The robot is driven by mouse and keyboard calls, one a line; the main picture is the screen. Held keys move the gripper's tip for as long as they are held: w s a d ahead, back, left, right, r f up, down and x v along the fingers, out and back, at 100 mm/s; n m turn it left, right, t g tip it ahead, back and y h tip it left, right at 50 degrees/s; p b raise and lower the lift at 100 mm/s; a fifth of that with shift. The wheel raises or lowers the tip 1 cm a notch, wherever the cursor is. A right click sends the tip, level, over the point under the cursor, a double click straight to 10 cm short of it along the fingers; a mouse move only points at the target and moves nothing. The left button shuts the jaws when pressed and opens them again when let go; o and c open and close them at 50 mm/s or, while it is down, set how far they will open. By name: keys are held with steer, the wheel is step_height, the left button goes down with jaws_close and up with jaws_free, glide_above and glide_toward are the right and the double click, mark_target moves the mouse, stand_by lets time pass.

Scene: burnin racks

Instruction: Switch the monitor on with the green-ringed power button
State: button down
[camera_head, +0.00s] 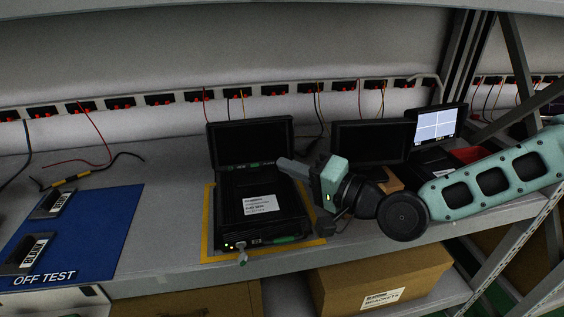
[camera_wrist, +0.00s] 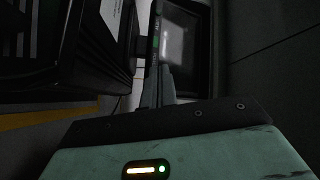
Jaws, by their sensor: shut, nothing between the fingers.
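A small monitor (camera_head: 250,140) with a dark screen stands upright behind a black case unit (camera_head: 235,190) on the shelf. Green marks show along its lower bezel, and a ringed button cannot be told apart at this size. In the wrist view the monitor (camera_wrist: 182,45) stands on its side, with green marks on the bezel (camera_wrist: 155,42) facing my fingertips. My gripper (camera_head: 282,163) is shut and empty, coming from the right, its tips close to the bezel's lower right end. The fingertips (camera_wrist: 158,72) also show in the wrist view; whether they touch the bezel I cannot tell.
Another dark monitor (camera_head: 360,140) and a lit one (camera_head: 437,124) stand to the right. A yellow frame (camera_head: 208,225) surrounds the case unit. A blue mat (camera_head: 95,235) with two devices lies left. Cables run along the back wall. Boxes (camera_head: 380,280) sit below.

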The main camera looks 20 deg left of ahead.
steer(key=shift+w+a, duration=0.1)
steer(key=shift+w, duration=0.1)
steer(key=shift+s, duration=0.1)
stand_by(0.4)
steer(key=shift+s+d+r+p, duration=0.15)
steer(key=shift+s+d+p, duration=0.2)
steer(key=shift+s, duration=0.1)
steer(key=shift+s+d+r+p, duration=0.3)
steer(key=shift+s+d+p, duration=0.15)
steer(key=shift+s, duration=0.35)
steer(key=shift+s+d+r+p, duration=0.35)
steer(key=shift+s+d, duration=0.25)
steer(key=shift+s, duration=0.25)
steer(key=shift+s+d+r+p, duration=0.25)
steer(key=shift+s+d+p, duration=0.2)
steer(key=shift+s, duration=0.35)
